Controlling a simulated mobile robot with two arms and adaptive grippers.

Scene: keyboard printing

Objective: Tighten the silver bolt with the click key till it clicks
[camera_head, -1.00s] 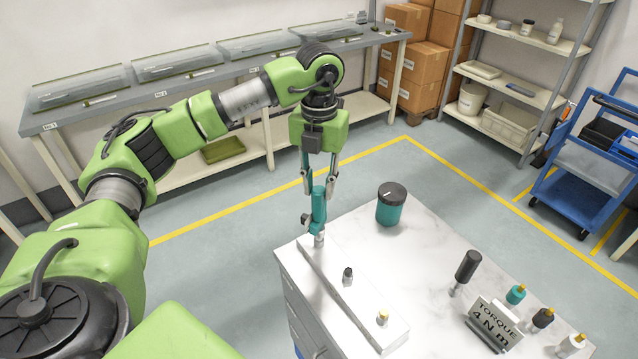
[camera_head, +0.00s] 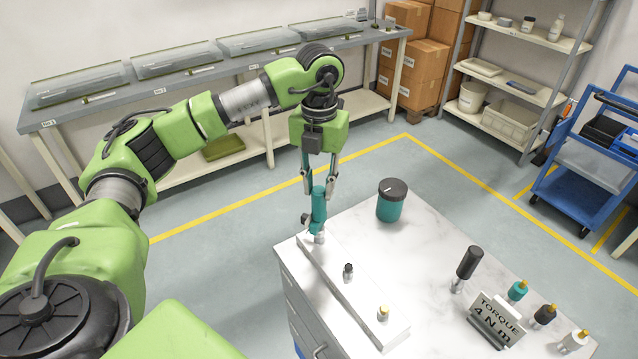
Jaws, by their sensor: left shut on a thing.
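My left gripper (camera_head: 319,187) is shut on a teal key (camera_head: 318,208), the click key by its look. It holds the key upright over the far end of a white block (camera_head: 365,310) on the marble-topped cabinet. A silver piece (camera_head: 320,238) shows under the key's lower end. The key covers the spot, so I cannot tell whether it is seated on the silver bolt. A dark bolt (camera_head: 348,271) stands mid-block and a brass bolt (camera_head: 383,313) at its near end. My right gripper is not in view.
A teal jar with a dark dial lid (camera_head: 391,201) stands behind the block. A black-handled tool (camera_head: 468,264), a "TORQUE 4 N m" sign (camera_head: 496,318), and teal (camera_head: 517,291), black (camera_head: 544,315) and white (camera_head: 574,341) pieces stand at right. The cabinet top's middle is clear.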

